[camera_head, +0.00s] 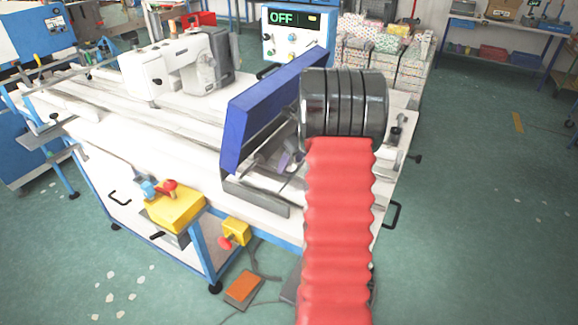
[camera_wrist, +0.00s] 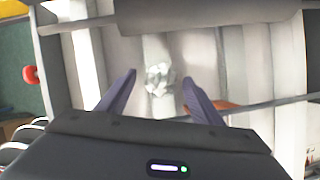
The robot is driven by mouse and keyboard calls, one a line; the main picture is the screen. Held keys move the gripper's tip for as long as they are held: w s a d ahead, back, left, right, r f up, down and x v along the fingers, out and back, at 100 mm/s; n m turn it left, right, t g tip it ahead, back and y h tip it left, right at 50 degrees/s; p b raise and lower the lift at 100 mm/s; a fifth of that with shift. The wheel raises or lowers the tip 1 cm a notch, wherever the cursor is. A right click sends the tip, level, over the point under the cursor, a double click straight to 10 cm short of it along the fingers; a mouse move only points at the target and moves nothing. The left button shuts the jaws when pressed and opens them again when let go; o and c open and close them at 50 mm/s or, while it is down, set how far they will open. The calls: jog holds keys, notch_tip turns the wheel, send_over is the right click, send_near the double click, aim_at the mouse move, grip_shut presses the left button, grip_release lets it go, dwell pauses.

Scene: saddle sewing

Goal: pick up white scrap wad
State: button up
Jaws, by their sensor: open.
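The white scrap wad (camera_wrist: 160,80) shows in the wrist view as a small crumpled white lump on a pale surface. It lies ahead of and roughly between the two fingertips of my gripper (camera_wrist: 158,80). The dark fingers are spread apart, with nothing visibly held between them. In the head view, my red-sleeved arm and its dark ringed part block much of the sewing table's right end, and I cannot make out the wad there.
A blue panel (camera_head: 270,105) stands tilted on the white table (camera_head: 180,135) beside my arm. A sewing machine (camera_head: 180,63) sits farther back left. A control box (camera_head: 292,35) reading OFF stands behind. In the wrist view, a grey bar (camera_wrist: 170,14) crosses the top.

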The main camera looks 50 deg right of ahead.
jog(key=shift+c, duration=0.3)
jog(key=c, duration=1.1)
